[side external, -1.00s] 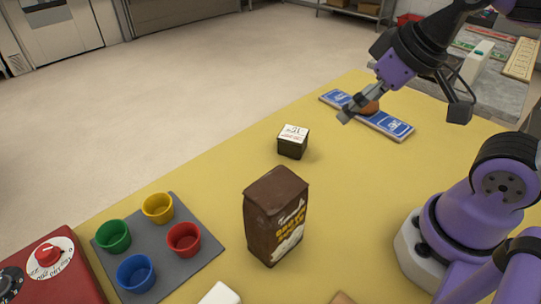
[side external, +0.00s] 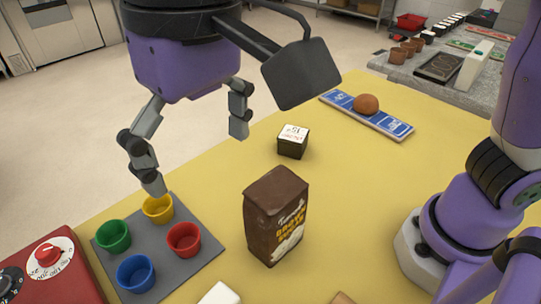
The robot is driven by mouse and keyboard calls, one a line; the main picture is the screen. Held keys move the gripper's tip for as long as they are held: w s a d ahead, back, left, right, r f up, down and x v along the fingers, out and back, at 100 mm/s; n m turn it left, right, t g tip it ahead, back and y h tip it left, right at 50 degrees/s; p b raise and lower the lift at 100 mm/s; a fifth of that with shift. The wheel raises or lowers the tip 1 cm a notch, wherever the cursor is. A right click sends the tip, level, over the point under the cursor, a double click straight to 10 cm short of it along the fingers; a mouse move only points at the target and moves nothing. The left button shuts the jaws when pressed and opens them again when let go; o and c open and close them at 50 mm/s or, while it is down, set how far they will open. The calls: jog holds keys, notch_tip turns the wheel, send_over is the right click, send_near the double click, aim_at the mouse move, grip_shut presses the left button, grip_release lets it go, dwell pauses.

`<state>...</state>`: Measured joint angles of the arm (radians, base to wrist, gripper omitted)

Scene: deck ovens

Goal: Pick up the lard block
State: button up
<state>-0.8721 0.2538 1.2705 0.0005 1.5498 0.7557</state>
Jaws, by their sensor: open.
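A white block (side external: 220,294) shows at the bottom edge, partly cut off; it may be the lard block, but I cannot be sure. A small dark box with a white printed top (side external: 292,141) stands upright on the yellow table (side external: 360,210). My gripper (side external: 196,157) is open and empty, large in the upper left of the view. Its fingers point down, one in front of the yellow cup and the other left of the small box. It appears above the table, apart from both blocks.
A brown paper bag (side external: 275,215) stands mid-table. A grey mat (side external: 205,257) holds green, yellow, red and blue cups. A red unit with dials (side external: 50,270) is at lower left. A brown egg-like object (side external: 366,104) sits on a blue board (side external: 395,127). The table's right middle is clear.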

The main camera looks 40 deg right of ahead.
jog(key=s+a+f, duration=0.2)
jog(key=s+a, duration=0.1)
jog(key=a, duration=0.2)
send_over(210, 291)
jog(key=s, duration=0.2)
jog(key=shift+g+h, duration=0.3)
jog(key=f, duration=1.5)
jog(key=shift+s+a+f, duration=0.1)
jog(key=shift+a+f, duration=0.2)
jog(key=shift+f, duration=0.05)
notch_tip(210, 291, down, 6)
jog(key=shift+a+r, duration=0.1)
jog(key=c, duration=1.1)
